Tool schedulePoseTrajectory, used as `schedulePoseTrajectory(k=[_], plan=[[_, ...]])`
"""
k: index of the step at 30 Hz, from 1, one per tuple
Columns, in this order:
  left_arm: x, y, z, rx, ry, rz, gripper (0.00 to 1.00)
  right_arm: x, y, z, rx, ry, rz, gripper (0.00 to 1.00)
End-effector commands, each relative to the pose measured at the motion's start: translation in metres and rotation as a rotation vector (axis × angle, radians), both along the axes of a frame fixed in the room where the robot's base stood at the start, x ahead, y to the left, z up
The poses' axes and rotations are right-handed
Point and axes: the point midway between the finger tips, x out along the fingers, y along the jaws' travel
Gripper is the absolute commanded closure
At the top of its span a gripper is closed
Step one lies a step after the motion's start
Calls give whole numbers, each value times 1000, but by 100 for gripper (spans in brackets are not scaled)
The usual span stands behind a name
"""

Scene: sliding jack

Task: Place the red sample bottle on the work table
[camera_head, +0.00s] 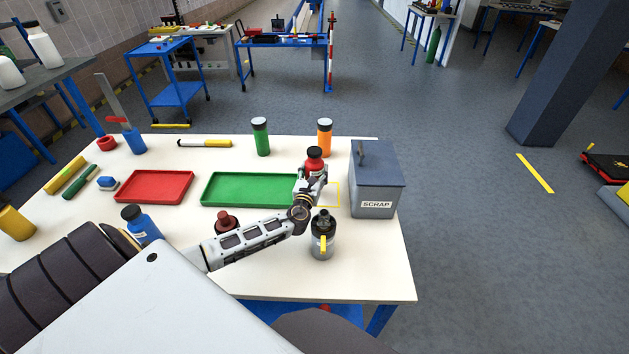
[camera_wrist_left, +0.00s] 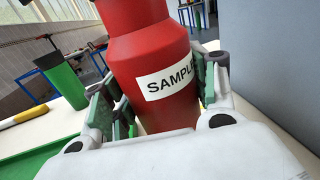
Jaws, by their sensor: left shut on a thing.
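The red sample bottle (camera_head: 315,160) has a black cap and stands upright at the right end of the green tray, left of the scrap box. In the left wrist view the bottle (camera_wrist_left: 160,70) fills the middle, with a white label reading "SAMPL". My left gripper (camera_head: 312,176) is shut around it, one finger on each side. The bottle's base is hidden by the gripper, so I cannot tell whether it touches the table. The work table (camera_head: 270,275) is white. A yellow outlined square (camera_head: 338,194) shows partly just right of the gripper. My right gripper is not in view.
A grey scrap box (camera_head: 374,182) stands close on the right. Green (camera_head: 261,137) and orange (camera_head: 324,137) bottles stand behind. A green tray (camera_head: 235,204) and a red tray (camera_head: 150,201) lie left.

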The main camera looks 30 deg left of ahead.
Motion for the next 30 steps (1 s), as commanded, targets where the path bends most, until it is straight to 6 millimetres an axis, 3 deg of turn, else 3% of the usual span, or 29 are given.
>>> schedulePoseTrajectory(k=[8,19,30], plan=[[0,0,-2,0,-1,1,70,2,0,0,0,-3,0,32],[0,0,-35,1,0,1,70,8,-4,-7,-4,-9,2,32],[0,0,-37,0,-1,0,70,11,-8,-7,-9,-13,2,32]])
